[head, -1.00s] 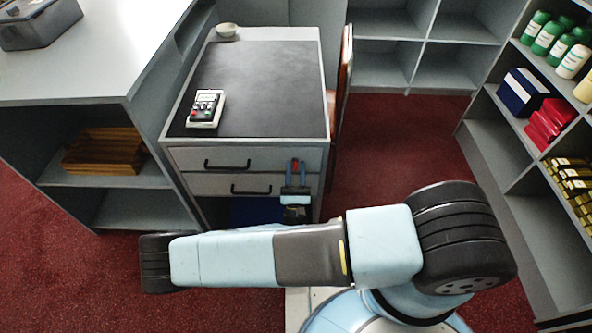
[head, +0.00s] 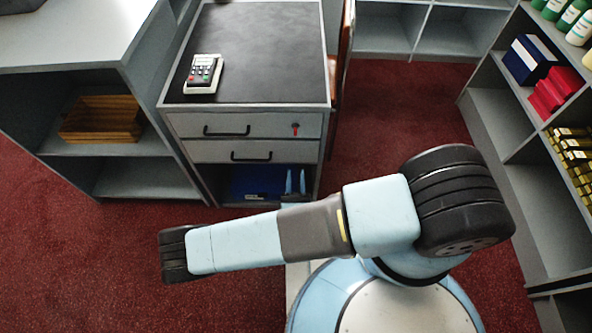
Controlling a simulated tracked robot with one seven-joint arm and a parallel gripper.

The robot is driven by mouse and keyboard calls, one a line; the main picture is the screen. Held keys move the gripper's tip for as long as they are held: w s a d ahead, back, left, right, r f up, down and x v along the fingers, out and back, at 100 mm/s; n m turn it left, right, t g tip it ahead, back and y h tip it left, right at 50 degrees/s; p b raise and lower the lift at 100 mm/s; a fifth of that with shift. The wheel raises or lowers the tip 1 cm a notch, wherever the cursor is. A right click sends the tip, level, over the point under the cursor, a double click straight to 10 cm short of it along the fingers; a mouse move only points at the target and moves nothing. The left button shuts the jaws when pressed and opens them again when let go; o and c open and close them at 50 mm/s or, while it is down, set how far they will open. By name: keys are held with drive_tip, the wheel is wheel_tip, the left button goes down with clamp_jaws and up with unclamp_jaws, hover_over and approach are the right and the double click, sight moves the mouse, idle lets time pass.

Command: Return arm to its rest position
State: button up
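My gripper (head: 295,180) shows as two blue fingers standing upright just above my arm, in front of the open lower bay of the drawer cabinet (head: 245,124). The fingers are apart with nothing visible between them. The gripper's base is mostly hidden behind my arm. My arm lies folded across the lower middle of the head view, above my round blue and white base.
The cabinet has two closed drawers, with a small red item (head: 295,127) at the upper one. A card terminal (head: 202,74) lies on its dark top. Red floor is clear between.

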idle(0.6)
drive_tip(key=w+d+r+m+g+h, duration=0.2)
drive_tip(key=d+r+m+g+h, duration=0.15)
drive_tip(key=r+m+g, duration=0.65)
drive_tip(key=w+d+r+m+g+h, duration=0.3)
drive_tip(key=r+m+g+h, duration=0.1)
drive_tip(key=r+m+g, duration=0.7)
drive_tip(key=w+d+r+m+g+h, duration=0.2)
drive_tip(key=d+r+m+g+h, duration=0.15)
drive_tip(key=r+m+g, duration=0.65)
drive_tip(key=s+d+r+m+t+y, duration=0.1)
drive_tip(key=s+d+r+t+y, duration=0.2)
drive_tip(key=r, duration=0.6)
drive_tip(key=s+d+r+m+t+y, duration=0.2)
drive_tip(key=s+d+r+y, duration=0.3)
drive_tip(key=r, duration=0.4)
drive_tip(key=s+d+r+m+t+y, duration=0.2)
drive_tip(key=s+d+r+t+y, duration=0.2)
drive_tip(key=r, duration=0.6)
drive_tip(key=shift+s+t, duration=0.2)
drive_tip(key=shift+t, duration=0.1)
drive_tip(key=shift+r, duration=0.1)
